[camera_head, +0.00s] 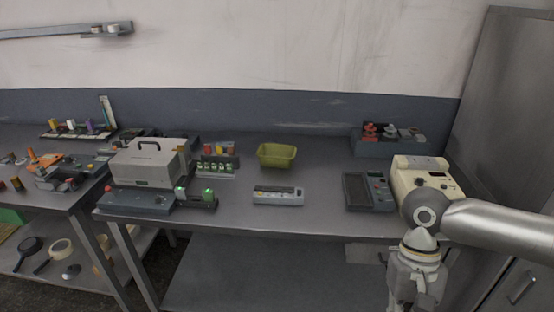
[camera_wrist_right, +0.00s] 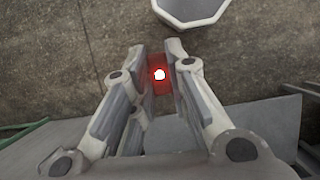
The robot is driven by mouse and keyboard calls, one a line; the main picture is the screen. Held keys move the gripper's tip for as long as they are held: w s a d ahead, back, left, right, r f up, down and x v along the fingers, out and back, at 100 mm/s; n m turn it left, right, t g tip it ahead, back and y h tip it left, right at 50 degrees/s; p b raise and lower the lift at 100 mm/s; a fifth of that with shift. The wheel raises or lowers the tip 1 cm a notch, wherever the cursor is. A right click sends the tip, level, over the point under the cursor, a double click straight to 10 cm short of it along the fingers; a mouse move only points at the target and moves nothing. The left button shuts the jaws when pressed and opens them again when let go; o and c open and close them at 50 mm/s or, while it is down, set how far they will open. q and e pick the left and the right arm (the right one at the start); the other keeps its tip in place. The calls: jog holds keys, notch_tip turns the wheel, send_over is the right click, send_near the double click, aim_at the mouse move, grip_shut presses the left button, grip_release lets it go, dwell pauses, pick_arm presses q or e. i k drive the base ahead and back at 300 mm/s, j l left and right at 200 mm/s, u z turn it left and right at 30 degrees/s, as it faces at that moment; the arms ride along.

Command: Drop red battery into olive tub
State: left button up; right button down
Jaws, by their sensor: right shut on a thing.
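The olive tub (camera_head: 277,156) stands upright on the middle of the grey workbench, toward the back, and looks empty from here. My right gripper (camera_wrist_right: 160,82) is shut on a glowing red object, the red battery (camera_wrist_right: 160,75), with a bright white spot on it. Much of the battery is hidden between the fingers. In the head view my right gripper hangs low in front of the bench's right front edge, well to the right of the tub. The battery cannot be made out there. My left gripper is not in view.
A beige device (camera_head: 420,180) and a dark meter (camera_head: 368,191) stand at the bench's right. A grey power strip (camera_head: 278,195) lies in front of the tub. A grey case (camera_head: 148,162) and a rack of green cells (camera_head: 217,166) are left of it. Bare bench surrounds the tub.

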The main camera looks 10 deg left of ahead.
aim_at(272, 165)
jog(key=u, duration=0.2)
jog(key=i+l+u, duration=0.15)
jog(key=i+u, duration=0.3)
jog(key=i+l+u, duration=0.3)
jog(key=u, duration=0.2)
jog(key=i+l, duration=0.35)
jog(key=i+l+u, duration=0.1)
jog(key=i+l, duration=0.25)
jog(key=l, duration=0.15)
